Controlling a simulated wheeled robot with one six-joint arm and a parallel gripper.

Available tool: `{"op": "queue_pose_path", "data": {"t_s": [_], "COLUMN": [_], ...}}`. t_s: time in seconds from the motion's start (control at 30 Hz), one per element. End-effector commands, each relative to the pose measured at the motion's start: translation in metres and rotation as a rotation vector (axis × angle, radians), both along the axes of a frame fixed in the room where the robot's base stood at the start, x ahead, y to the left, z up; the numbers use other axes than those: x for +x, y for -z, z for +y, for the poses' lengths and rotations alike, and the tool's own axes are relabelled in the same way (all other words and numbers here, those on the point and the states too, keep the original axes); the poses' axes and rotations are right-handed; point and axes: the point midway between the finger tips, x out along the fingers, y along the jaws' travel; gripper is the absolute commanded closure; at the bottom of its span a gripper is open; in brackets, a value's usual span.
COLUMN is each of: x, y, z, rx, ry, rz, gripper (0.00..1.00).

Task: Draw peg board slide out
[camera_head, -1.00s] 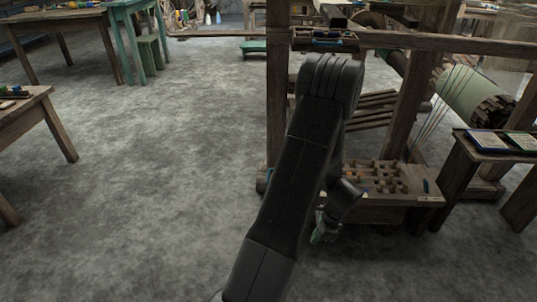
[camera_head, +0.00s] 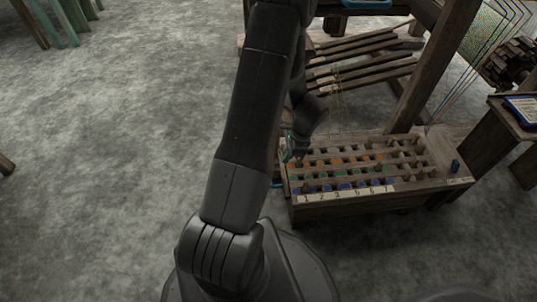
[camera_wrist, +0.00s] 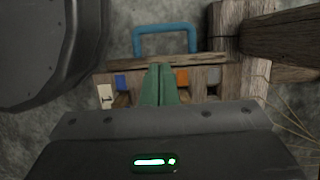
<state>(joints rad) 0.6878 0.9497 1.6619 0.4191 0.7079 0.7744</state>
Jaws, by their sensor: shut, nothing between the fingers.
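The wooden peg board (camera_head: 425,178) sits low on the loom frame, to the right of my gripper in the head view. It has rows of square holes, some coloured orange, green or blue, several wooden pegs, and a numbered strip along its front. A blue handle (camera_wrist: 165,29) stands out from the board's end in the wrist view. Only a bluish bit shows beside the board's left end in the head view. My gripper (camera_wrist: 161,70) is shut and empty, its green fingertips overlapping the board's end in the wrist view, short of the handle. I cannot tell whether they touch it.
The loom's wooden post (camera_head: 437,65) rises behind the board. Several dark treadles (camera_head: 360,55) lie behind it. A small side table (camera_head: 515,128) stands at the right with a blue-edged item.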

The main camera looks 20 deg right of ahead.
Motion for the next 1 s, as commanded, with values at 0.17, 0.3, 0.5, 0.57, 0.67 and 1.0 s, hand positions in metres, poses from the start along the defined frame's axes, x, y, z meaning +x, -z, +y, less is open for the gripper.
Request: {"op": "queue_pose_path", "data": {"t_s": [0.17,0.3,0.5,0.57,0.67,1.0], "x": [0.0,0.0,0.0,0.0,0.0,0.004], "y": [0.0,0.0,0.0,0.003,0.012,0.072], "z": [0.0,0.0,0.0,0.001,0.003,0.021], "rx": [0.0,0.0,0.0,0.0,0.001,0.001], "ry": [0.0,0.0,0.0,0.0,-0.001,-0.002], "rz": [0.0,0.0,0.0,0.001,0.002,0.003], "gripper": [1.0,1.0,1.0,1.0,1.0,1.0]}}
